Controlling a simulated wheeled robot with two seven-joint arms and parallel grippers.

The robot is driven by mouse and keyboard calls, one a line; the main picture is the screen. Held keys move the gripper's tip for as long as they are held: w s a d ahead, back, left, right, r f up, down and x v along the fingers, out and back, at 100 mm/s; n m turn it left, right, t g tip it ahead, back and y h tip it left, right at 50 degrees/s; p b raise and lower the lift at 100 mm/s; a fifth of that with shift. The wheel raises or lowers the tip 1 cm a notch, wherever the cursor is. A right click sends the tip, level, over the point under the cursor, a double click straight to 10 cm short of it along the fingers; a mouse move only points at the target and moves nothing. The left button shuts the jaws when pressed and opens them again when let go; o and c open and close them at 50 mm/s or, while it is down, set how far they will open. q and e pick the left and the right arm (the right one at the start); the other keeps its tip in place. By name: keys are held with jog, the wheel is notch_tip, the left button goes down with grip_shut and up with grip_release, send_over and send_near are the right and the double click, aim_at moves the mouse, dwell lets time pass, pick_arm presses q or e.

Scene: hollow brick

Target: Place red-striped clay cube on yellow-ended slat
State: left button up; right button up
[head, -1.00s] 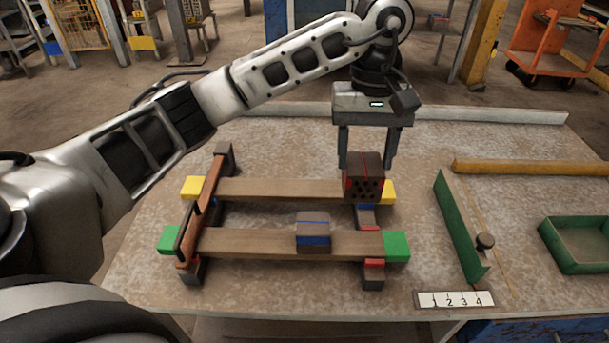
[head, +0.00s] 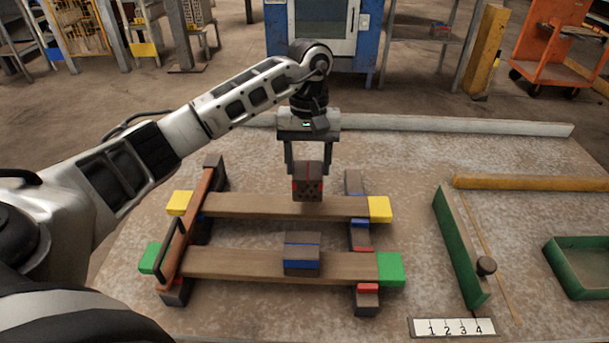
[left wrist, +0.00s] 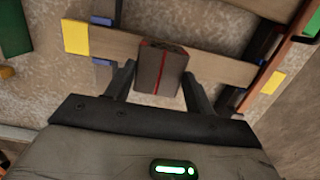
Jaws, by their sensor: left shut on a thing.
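The red-striped clay cube (head: 308,188) is dark brown with holes in its near face. My left gripper (head: 306,168) is shut on it, one finger on each side. The left wrist view shows the cube (left wrist: 157,72) between the fingers, its red stripe facing the camera. The yellow-ended slat (head: 250,206) is the far wooden slat, with a yellow block at each end. The cube is over its middle part, slightly right of centre; I cannot tell whether it touches. The slat (left wrist: 110,45) passes behind the cube in the left wrist view. My right gripper is not in view.
The nearer, green-ended slat (head: 220,264) carries a blue-striped brick (head: 302,254). A brown rail with a dark handle (head: 180,235) stands at the left ends. A green upright plate (head: 460,245), a green tray (head: 582,266) and a numbered strip (head: 452,327) are to the right.

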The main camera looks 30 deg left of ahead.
aim_at(305, 166)
pick_arm(q)
jog(key=shift+w+a+f, duration=0.1)
jog(key=shift+a+f, duration=0.3)
jog(key=shift+f, duration=0.05)
notch_tip(305, 166, down, 3)
jog(key=shift+r, duration=0.15)
jog(key=shift+a+f, duration=0.1)
jog(key=shift+f, duration=0.15)
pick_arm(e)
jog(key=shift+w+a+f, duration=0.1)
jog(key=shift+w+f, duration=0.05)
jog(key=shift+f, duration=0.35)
pick_arm(q)
jog(key=shift+f, duration=0.1)
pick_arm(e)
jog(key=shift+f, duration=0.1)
pick_arm(q)
jog(key=o, duration=1)
